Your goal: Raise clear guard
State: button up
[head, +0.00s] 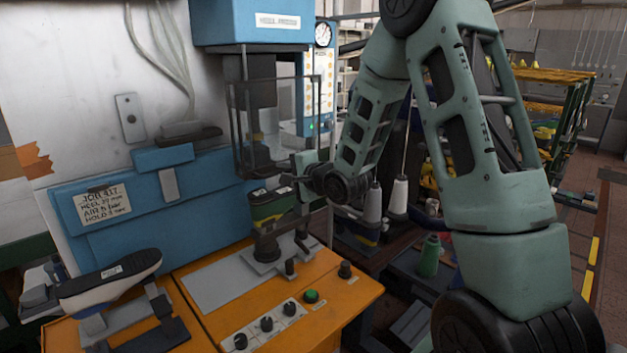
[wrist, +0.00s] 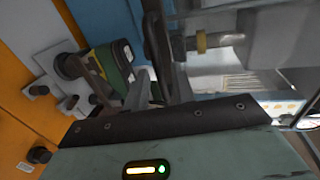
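The clear guard (head: 276,130) is a see-through panel in a dark frame, hanging under the blue press head (head: 255,22). Its lower edge is above the green and yellow shoe last (head: 270,205), which sits on a grey post over the orange table. My gripper (head: 298,162) is at the guard's lower right corner, close to its edge; I cannot tell whether it touches. In the wrist view the last (wrist: 117,62) shows left of the fingers (wrist: 150,85). Dark bars overlap the fingers there, so their opening and any grip are unclear.
The orange table (head: 340,290) carries a row of knobs and a green button (head: 311,296). A blue panel with a job list card (head: 103,204) stands behind. White cones (head: 398,195) and a green bottle (head: 429,256) are at right.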

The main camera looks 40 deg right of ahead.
jog(key=b+v, duration=1.1)
jog(key=v, duration=0.4)
jog(key=shift+b, duration=0.3)
jog(key=shift+a, duration=0.1)
jog(key=s+a+f+n+g, duration=0.1)
jog(key=a+f+n+g, duration=0.2)
jog(key=a+f+n, duration=0.4)
jog(key=s+a+f+n+g, duration=0.1)
jog(key=a+f+n+g, duration=0.35)
jog(key=a, duration=0.45)
jog(key=s+a+f+n+g, duration=0.3)
jog(key=s+a+n, duration=0.3)
jog(key=s, duration=0.4)
jog(key=s+a+f+n+g, duration=0.4)
jog(key=s+a+n, duration=0.3)
jog(key=s, duration=0.3)
jog(key=shift+s+a+f+n+g, duration=0.2)
jog(key=shift+a+n+g, duration=0.15)
jog(key=shift+n+g, duration=0.15)
